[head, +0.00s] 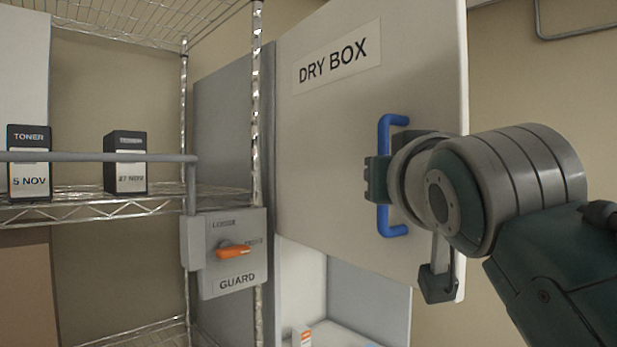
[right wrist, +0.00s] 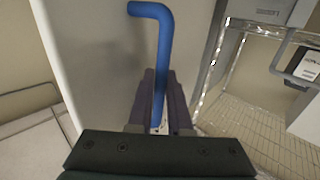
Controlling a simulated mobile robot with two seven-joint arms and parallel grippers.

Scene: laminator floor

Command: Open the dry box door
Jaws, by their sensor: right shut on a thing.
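The dry box door (head: 330,130) is a pale panel with a DRY BOX label (head: 337,58), in the middle of the head view. It stands partly open; the pale inside of the dry box (head: 370,300) shows below it. A blue bar handle (head: 384,218) is mounted upright near its right edge. My right gripper (head: 377,180) is at the handle's middle, shut on it. In the right wrist view the blue handle (right wrist: 160,45) runs down between the two fingers (right wrist: 158,100). My left gripper is not in view.
A wire shelf rack (head: 186,100) stands left of the door, holding two dark toner boxes (head: 28,165) (head: 125,165). A grey GUARD switch box (head: 235,270) with an orange knob (head: 234,251) hangs by the rack post. A small orange and white box (head: 302,336) sits inside the dry box.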

